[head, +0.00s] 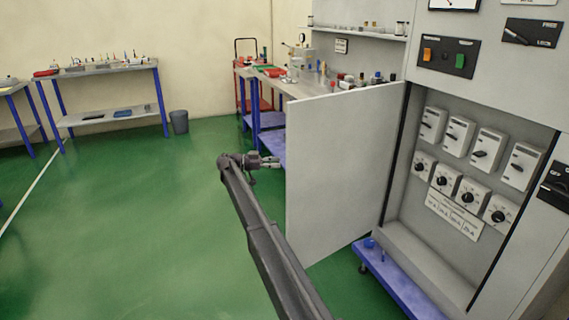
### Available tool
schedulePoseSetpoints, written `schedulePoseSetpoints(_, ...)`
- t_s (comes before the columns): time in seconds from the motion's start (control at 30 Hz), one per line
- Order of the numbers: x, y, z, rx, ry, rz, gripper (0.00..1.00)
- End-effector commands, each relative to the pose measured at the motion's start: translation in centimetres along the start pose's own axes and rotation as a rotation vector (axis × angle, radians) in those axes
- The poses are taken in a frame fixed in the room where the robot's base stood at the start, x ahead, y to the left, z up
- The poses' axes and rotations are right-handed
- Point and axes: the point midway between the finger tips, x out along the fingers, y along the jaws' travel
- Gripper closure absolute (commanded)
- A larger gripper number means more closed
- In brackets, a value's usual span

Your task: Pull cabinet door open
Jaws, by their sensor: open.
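The cabinet door (345,165) is a plain pale grey panel that stands swung wide open in the head view, hinged at the cabinet's left side. The grey cabinet (415,240) at the right shows its inside, with switches and dials. My gripper (277,162) is open and empty at the left of the door, close to its free edge. I cannot tell whether it touches the door. No handle shows on the visible face of the door.
A workbench (300,90) with tools stands behind the door. More blue-legged benches (105,68) line the far left wall, with a grey bin (179,122) beside them. A blue low platform (395,278) lies under the cabinet. The green floor (130,220) at left is clear.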

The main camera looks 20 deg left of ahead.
Motion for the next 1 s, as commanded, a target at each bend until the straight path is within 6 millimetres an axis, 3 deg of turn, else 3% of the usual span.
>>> schedulePoseSetpoints(0.1, -2.3, -0.1, 0.0, 0.000, 0.000, -0.002, 0.46)
schedulePoseSetpoints(0.4, -6.1, 0.0, 0.0, 0.000, 0.000, -0.001, 0.46)
schedulePoseSetpoints(0.87, -6.9, 0.1, 0.0, 0.000, 0.000, 0.000, 0.46)
schedulePoseSetpoints(1.0, -6.8, 0.1, 0.0, -0.001, -0.001, 0.000, 0.85)
